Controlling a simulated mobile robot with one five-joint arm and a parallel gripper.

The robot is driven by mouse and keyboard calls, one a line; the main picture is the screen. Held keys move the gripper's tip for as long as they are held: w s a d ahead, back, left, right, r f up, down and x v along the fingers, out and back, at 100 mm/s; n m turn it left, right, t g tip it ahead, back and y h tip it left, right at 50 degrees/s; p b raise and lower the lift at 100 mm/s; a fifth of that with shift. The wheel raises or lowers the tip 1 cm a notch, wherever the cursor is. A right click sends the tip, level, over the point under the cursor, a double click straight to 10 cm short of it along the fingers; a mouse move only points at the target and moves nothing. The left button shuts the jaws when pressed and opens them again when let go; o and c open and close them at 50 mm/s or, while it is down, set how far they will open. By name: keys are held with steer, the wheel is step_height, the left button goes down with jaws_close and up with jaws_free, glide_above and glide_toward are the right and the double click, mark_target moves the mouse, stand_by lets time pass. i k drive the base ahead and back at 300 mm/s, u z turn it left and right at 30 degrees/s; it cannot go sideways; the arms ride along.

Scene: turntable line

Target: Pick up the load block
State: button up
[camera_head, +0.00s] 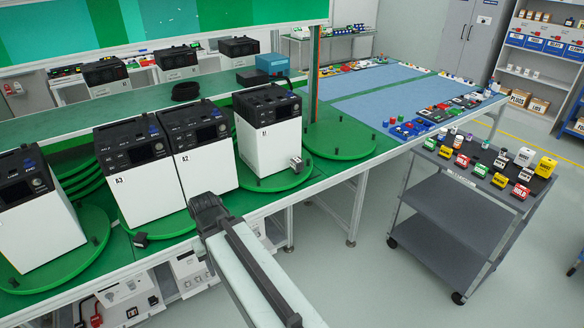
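I cannot tell for sure which piece is the load block. A grey cart (425,240) at the right carries rows of small coloured, labelled blocks on its top. A red block (521,191) at its front right corner has small white lettering, too small to read surely. A small grey-white block (296,164) stands on the green turntable beside the white unit marked A1 (270,135). My gripper (206,207) is at the end of my arm, low in front of the unit marked A2 (199,150). It is seen from behind, its fingers are hidden, and no held thing shows.
More black-topped units stand on turntables along the green bench (75,260). A small dark piece (140,240) lies near its front edge. Blue mats (390,95) with parts cover the far bench. Grey floor (345,275) is open between bench and cart. Shelves (545,60) stand back right.

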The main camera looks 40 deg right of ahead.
mark_target(297, 164)
steer(key=u, duration=0.05)
steer(key=i, duration=0.95)
steer(key=z, duration=0.05)
